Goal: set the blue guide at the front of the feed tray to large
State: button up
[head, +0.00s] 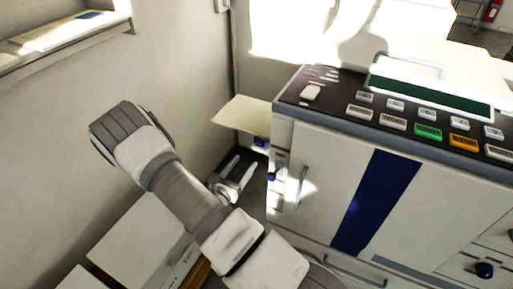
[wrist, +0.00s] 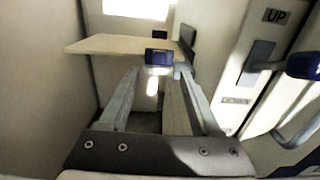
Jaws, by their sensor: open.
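The feed tray (head: 245,114) is a flat cream board sticking out from the machine's left side. It also shows in the wrist view (wrist: 95,46). The blue guide (head: 262,142) is a small dark-blue block at the tray's front edge; in the wrist view the blue guide (wrist: 158,57) appears just beyond and between my fingertips. My gripper (head: 244,166) is open and empty, below and in front of the tray. In the wrist view its fingers (wrist: 160,73) point towards the guide. I cannot read the guide's setting or tell whether a finger touches it.
The white machine (head: 325,160) with a dark control panel stands right of my gripper. Its side has an UP label (wrist: 275,16) and a blue knob (wrist: 304,65) close to the right finger. A wall (head: 170,70) is at left. Pale boxes (head: 140,235) stand below my arm.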

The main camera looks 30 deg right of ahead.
aim_at(259, 143)
jog(key=b+x, duration=0.1)
jog(key=x, duration=0.9)
jog(key=shift+d+b, duration=0.1)
jog(key=shift+b, duration=0.25)
grip_shut()
dwell(0.8)
